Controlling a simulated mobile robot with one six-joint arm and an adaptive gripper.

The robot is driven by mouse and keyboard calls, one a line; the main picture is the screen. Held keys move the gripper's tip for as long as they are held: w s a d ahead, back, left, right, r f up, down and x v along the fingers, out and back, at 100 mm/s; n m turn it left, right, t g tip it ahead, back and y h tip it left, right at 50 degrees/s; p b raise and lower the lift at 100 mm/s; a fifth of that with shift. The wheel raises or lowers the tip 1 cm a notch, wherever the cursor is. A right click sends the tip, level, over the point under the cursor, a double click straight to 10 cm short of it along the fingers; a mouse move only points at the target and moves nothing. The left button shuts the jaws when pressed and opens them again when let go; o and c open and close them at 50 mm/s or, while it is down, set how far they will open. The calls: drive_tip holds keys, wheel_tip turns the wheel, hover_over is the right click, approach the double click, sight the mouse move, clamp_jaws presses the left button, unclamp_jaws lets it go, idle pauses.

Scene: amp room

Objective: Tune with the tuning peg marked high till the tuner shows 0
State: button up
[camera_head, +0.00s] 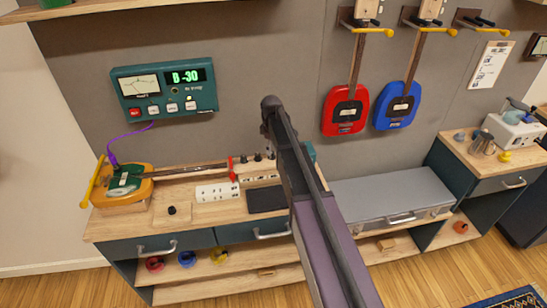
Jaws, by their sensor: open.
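The tuner (164,90) is a teal box on the wall with a needle dial and a green display reading "B -30". A green and orange instrument (124,184) lies on the bench, its neck (195,168) reaching right to a red piece (231,170) and a wooden head block (262,172). Dark tuning pegs (258,157) stand along this block. Their markings are too small to read, so I cannot tell which is marked high. My dark arm rises in front of the block's right end. My gripper's fingers cannot be made out; they are hidden behind the arm or out of frame.
Red (345,111) and blue (396,106) instruments hang above. A grey case (390,195) stands right of my arm.

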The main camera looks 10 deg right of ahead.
sight(272, 155)
drive_tip(key=shift+f+b, duration=1.1)
drive_tip(key=shift+f, duration=0.25)
clamp_jaws()
drive_tip(key=shift+d, duration=0.25)
drive_tip(key=shift+a, duration=0.2)
